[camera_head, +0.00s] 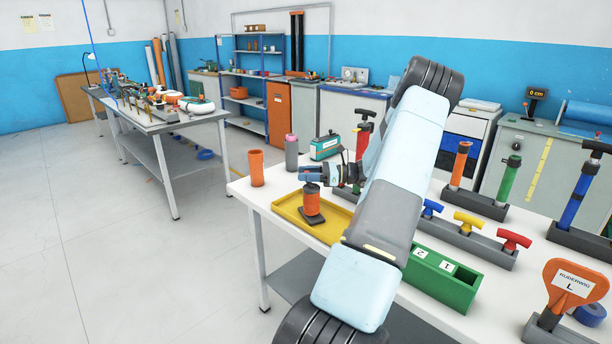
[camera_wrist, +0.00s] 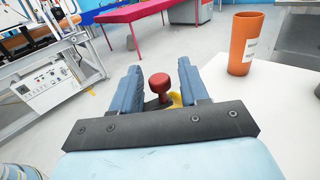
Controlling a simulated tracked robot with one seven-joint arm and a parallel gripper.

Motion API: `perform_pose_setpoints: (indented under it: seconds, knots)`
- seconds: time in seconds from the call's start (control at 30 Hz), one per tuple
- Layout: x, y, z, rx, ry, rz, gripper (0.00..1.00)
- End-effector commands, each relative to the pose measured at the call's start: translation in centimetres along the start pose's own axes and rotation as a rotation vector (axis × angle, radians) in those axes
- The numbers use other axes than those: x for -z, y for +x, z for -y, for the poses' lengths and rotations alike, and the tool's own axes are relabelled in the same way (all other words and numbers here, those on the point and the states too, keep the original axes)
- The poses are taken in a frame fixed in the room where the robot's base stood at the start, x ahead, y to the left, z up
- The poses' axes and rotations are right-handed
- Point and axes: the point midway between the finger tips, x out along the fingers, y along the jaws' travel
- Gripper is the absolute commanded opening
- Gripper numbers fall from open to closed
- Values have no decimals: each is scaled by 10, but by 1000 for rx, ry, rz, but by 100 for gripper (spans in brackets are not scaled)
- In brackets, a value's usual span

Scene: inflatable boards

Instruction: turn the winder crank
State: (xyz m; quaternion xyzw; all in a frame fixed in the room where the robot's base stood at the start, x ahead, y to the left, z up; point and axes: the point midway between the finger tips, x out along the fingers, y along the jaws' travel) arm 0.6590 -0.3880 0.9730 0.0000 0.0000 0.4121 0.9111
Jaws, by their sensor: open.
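A small orange drum on a dark base (camera_head: 312,207), which looks like the winder, stands in the yellow tray on the white table. In the wrist view a red knob on a short stem (camera_wrist: 160,84) stands upright between my fingers; it appears to be the crank handle. My gripper (camera_head: 312,173) is at the drum's top, pointing left in the head view. In the wrist view its two blue fingers (camera_wrist: 162,84) are open on either side of the knob, with gaps showing.
The yellow tray (camera_head: 286,207) has a low rim. An orange cup (camera_head: 257,168) and a grey bottle with a pink cap (camera_head: 291,152) stand close by. A teal box (camera_head: 325,147) is behind; a green box (camera_head: 440,284) is nearer.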

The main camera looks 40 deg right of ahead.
Motion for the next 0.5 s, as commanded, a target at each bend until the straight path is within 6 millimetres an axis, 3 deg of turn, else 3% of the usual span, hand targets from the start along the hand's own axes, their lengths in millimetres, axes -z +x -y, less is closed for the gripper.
perform_pose_setpoints:
  seconds: [0.17,0.5]
  knots:
    - [0,-12,1,3,0,0,44]
    - [1,-76,1,3,0,-1,44]
